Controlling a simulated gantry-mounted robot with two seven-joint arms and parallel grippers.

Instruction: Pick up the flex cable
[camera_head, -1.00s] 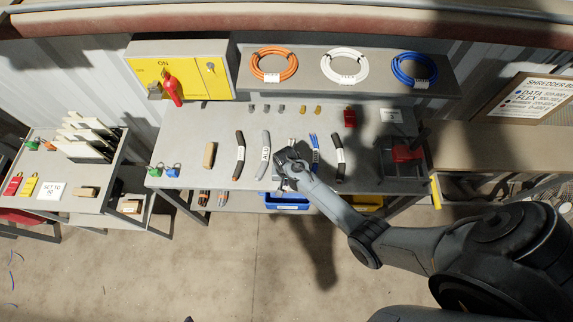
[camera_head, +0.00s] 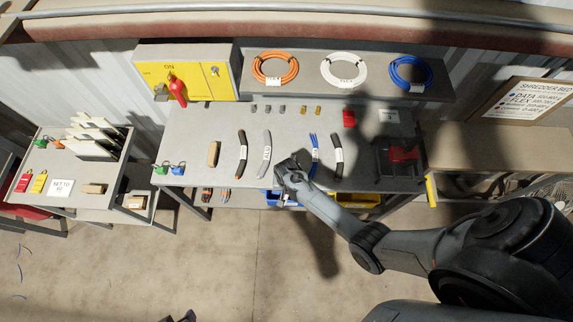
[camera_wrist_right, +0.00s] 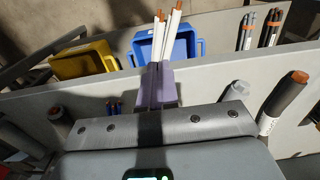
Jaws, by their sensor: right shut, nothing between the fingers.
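Several short cable pieces lie in a row on the grey bench (camera_head: 228,133): a dark one (camera_head: 242,152), a grey one (camera_head: 265,155), a blue-stranded one (camera_head: 314,155) and a black one (camera_head: 338,157). I cannot read which label says flex. My right gripper (camera_head: 287,170) is over the bench's front part, between the grey and blue pieces. In the right wrist view its fingers (camera_wrist_right: 157,84) are shut. A dark shape (camera_head: 180,317) at the bottom edge may be my left gripper.
Orange (camera_head: 274,68), white (camera_head: 343,71) and blue (camera_head: 411,72) coils lie on the back shelf. A blue bin (camera_wrist_right: 165,52) and a yellow bin (camera_wrist_right: 84,60) stand below the bench. A yellow panel (camera_head: 207,75) with a red handle stands at the back left.

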